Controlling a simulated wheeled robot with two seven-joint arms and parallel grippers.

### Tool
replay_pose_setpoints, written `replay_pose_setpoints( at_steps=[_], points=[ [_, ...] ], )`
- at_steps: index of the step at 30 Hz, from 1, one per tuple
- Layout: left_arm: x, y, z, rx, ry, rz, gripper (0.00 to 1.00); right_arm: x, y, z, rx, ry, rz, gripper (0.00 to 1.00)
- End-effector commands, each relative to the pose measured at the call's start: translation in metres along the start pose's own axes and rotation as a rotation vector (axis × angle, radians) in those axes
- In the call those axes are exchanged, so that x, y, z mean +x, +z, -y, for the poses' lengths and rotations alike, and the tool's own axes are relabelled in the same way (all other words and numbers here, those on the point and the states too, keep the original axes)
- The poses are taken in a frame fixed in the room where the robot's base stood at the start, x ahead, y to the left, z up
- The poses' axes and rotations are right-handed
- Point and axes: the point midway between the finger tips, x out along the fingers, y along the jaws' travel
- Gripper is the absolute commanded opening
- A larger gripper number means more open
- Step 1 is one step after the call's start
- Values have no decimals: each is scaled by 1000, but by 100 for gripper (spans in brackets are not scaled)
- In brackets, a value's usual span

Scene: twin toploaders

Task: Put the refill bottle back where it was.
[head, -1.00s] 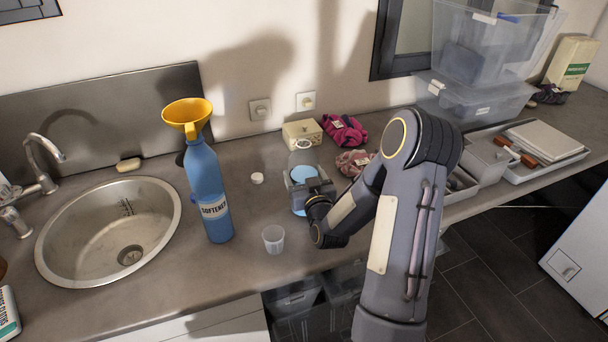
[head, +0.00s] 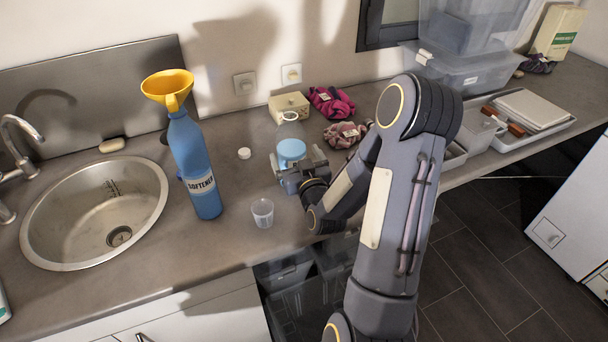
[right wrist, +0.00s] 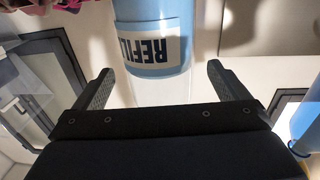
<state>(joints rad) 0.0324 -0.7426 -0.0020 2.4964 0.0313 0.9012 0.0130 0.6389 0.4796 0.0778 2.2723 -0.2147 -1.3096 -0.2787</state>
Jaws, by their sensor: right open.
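The refill bottle (head: 291,149) is clear with blue liquid and a ring-shaped top. It stands on the counter, its lower part hidden by my right gripper (head: 298,170). In the right wrist view the bottle (right wrist: 153,40), with a white "REFILL" label, shows beyond and between the spread fingers of that gripper (right wrist: 161,84). The gripper is open, with a gap beside each finger. The blue softener bottle (head: 195,165) stands to the left with a yellow funnel (head: 168,88) in its neck. My left gripper is out of view.
A small clear cup (head: 262,212) stands close to the left of my gripper, near the front edge. A white cap (head: 244,153), a beige box (head: 289,105) and scrunchies (head: 345,134) lie behind. The sink (head: 95,212) is at left.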

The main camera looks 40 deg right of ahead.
Motion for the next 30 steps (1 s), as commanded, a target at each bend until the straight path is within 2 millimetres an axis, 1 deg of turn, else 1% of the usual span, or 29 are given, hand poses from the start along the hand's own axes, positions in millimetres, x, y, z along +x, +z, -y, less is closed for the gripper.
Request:
replay_pose_setpoints(
  at_steps=[1,3,6,9,13,17,20,23,26,29,30],
  points=[
    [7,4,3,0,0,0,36,-12,4,0,-1,1,-1,94],
    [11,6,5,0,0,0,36,-28,4,0,-1,0,0,94],
    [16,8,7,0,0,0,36,-48,3,0,-1,1,-1,94],
    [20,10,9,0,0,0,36,-63,2,-1,-1,2,0,94],
    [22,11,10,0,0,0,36,-75,1,0,-1,0,0,94],
    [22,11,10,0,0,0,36,-78,-2,6,2,-19,32,94],
    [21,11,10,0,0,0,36,-78,-5,19,10,-63,115,94],
    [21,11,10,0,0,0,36,-86,-9,36,29,-120,243,94],
    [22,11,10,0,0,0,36,-104,-11,55,58,-179,395,94],
    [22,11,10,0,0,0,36,-133,-14,71,93,-237,548,94],
    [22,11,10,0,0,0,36,-147,-15,78,106,-263,610,94]
  ],
)
